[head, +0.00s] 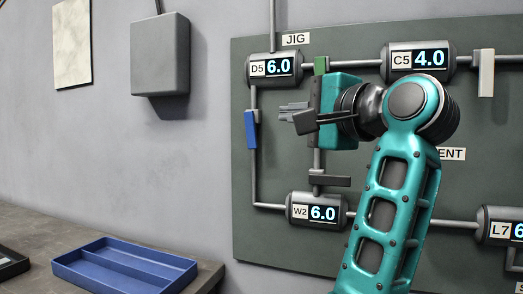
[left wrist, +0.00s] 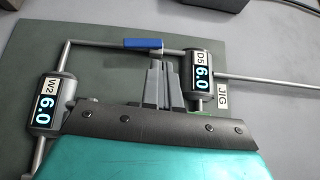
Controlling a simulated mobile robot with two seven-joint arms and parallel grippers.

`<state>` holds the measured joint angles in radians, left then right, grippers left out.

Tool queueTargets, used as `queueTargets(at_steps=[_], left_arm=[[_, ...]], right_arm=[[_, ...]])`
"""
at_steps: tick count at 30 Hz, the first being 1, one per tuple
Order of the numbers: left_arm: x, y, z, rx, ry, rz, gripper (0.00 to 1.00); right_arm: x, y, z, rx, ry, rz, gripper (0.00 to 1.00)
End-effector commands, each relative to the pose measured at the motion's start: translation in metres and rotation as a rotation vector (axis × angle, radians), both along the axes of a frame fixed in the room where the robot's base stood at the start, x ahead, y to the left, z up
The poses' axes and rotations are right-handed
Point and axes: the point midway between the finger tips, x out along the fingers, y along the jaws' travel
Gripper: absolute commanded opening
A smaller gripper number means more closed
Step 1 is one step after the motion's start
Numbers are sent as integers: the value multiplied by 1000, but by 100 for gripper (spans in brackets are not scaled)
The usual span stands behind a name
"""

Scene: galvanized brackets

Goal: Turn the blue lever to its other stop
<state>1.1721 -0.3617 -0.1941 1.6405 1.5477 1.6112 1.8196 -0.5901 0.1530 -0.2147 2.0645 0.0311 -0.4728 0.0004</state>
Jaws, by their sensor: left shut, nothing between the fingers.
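The blue lever (head: 251,130) is on the left vertical pipe of the dark green panel, below the D5 gauge (head: 275,68). Its handle hangs down, nearly in line with the pipe. In the left wrist view the blue lever (left wrist: 143,43) lies along the pipe, just beyond my fingertips. My left gripper (head: 290,112) is to the right of the lever, with its fingers pointing left at it. The fingers (left wrist: 157,68) are shut with nothing between them. A small gap seems to show between fingertips and lever; contact cannot be told for sure. My right gripper is not in view.
A green lever (head: 320,65) and a dark grey lever (head: 330,181) are close to my gripper. A white lever (head: 486,73) is farther right. The W2 gauge (head: 316,211) is below. A blue tray (head: 125,268) sits on the bench at lower left.

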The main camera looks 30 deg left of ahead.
Motion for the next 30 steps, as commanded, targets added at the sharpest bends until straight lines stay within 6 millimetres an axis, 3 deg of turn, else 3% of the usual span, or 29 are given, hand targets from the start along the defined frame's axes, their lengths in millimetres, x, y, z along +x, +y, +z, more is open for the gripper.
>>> queueTargets(at_steps=[3, 10, 24, 30], left_arm=[[27, -14, -24, -104, -55, -129, 0], [44, -10, -33, -155, -81, -179, 0], [89, 72, -40, -148, -81, -171, 0], [81, 97, -43, -148, -83, -173, 0]], right_arm=[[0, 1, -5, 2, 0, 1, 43], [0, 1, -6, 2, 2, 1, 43], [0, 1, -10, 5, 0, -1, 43], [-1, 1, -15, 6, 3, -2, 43]])
